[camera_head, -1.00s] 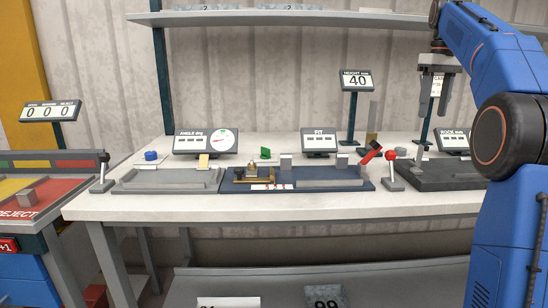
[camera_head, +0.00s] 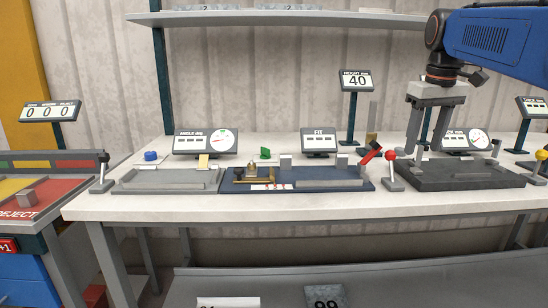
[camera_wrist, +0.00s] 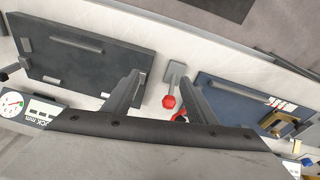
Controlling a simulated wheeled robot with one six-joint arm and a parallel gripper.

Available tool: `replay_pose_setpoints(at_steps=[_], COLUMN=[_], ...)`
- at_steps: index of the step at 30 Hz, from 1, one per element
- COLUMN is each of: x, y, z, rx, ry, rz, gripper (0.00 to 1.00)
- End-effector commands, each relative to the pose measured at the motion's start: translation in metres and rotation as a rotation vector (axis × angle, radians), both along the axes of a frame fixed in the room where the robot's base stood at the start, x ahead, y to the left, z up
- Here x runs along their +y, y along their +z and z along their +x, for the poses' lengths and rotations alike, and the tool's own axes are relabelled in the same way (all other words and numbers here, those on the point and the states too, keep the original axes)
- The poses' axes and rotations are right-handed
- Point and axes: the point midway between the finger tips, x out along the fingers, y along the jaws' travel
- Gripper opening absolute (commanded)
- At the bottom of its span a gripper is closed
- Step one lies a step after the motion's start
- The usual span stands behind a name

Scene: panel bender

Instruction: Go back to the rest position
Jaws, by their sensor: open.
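My gripper (camera_head: 431,128) is open and empty. In the head view it points down above the left part of the dark grey fixture plate (camera_head: 470,181) at the right of the bench. In the wrist view its two fingers (camera_wrist: 158,98) are spread apart, with a red-knobbed lever (camera_wrist: 172,85) seen between them, lower down on the bench. The same dark plate shows at the wrist view's upper left (camera_wrist: 85,60). No part is held between the fingers.
The white bench (camera_head: 300,205) carries a blue fixture plate (camera_head: 230,187), a light grey fixture (camera_head: 140,187) and several displays. The HEIGHT display (camera_head: 356,81) stands on a post left of my gripper. A shelf (camera_head: 280,18) runs above. A red-knobbed lever (camera_head: 391,157) stands near the dark plate.

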Motion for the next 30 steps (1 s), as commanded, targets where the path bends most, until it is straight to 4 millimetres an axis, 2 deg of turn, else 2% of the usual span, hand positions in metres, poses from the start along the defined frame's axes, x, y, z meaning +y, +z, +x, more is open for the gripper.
replay_pose_setpoints(at_steps=[1, 11, 17, 24, 30], x=[0.007, 0.042, 0.059, 0.074, 0.081], y=[-0.009, -0.082, -0.138, -0.214, -0.266], z=[-0.015, -0.098, -0.149, -0.209, -0.244], rx=[-0.011, -0.095, -0.143, -0.201, -0.237], ry=[-0.007, -0.059, -0.091, -0.128, -0.152], rz=[0.001, 0.014, 0.029, 0.052, 0.070], gripper=[0.52, 0.52, 0.52, 0.52, 0.52])
